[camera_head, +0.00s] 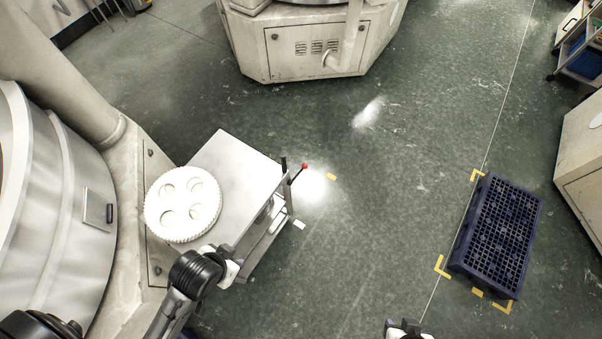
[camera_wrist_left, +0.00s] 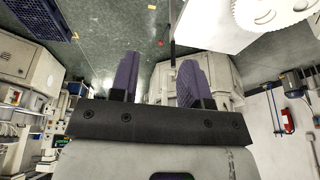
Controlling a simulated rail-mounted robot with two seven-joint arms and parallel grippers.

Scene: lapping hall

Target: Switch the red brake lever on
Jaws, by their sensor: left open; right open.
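The red brake lever (camera_head: 304,166) has a red ball knob on a thin stem at the right corner of a metal cart (camera_head: 237,155). Its knob is a small red dot in the left wrist view (camera_wrist_left: 161,43), beyond and between my left fingers. I cannot tell its on or off position. My left gripper (camera_wrist_left: 158,78) is open and empty, apart from the lever. In the head view my left arm reaches the cart's near side and its fingers are hidden. My right gripper (camera_head: 405,330) is at the bottom edge, open, apart from the cart, with its fingers barely showing.
A white toothed disc (camera_head: 183,204) with round holes lies on the cart's left part. A large machine (camera_head: 50,210) stands left of it, another machine (camera_head: 300,45) behind. A dark blue crate (camera_head: 497,230) lies on the floor at right. The floor between cart and crate is clear.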

